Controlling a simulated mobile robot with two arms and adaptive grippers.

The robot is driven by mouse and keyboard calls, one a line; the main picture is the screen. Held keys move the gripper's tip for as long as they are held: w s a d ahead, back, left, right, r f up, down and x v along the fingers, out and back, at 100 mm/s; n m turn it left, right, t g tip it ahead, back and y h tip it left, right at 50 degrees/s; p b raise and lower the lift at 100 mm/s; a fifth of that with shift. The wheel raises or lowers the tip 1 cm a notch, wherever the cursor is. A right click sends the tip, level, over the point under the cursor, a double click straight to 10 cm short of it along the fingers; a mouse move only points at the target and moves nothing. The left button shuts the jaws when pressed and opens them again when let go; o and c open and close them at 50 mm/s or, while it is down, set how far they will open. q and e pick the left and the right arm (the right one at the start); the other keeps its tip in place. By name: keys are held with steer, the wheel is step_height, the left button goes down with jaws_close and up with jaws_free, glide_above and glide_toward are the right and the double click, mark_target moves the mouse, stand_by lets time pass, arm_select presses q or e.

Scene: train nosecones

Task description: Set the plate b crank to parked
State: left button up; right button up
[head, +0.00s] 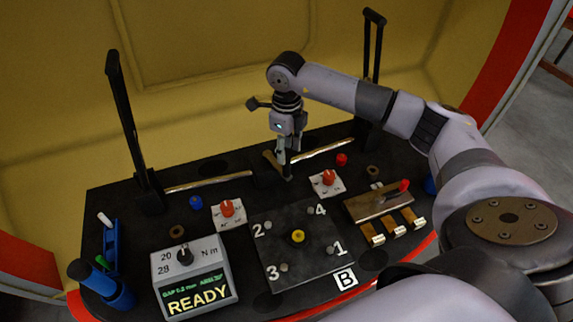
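Plate B (283,231) is a dark square plate in the middle of the black console, with a yellow knob (297,237) at its centre, numbered bolts 1 to 4 and a white "B" label (345,279). I cannot tell for sure which part is its crank. Two red knobs on white cards stand behind it, one at left (227,209) and one at right (328,178). My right gripper (287,172) points down behind the plate, beside a small brass piece (270,158). Its fingers look close together, but whether they hold anything is unclear. My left gripper is not in view.
Tall black levers rise at left (123,115) and right (373,45). A grey box reading READY (190,262) sits front left, by a blue holder (109,244). A brass block (378,203) with a red-tipped lever stands right of the plate, near my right arm.

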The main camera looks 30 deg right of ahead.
mark_target(287, 167)
step_height(287, 167, down, 8)
steer(key=shift+r, duration=0.25)
steer(key=shift+c, duration=0.4)
jaws_close()
stand_by(0.5)
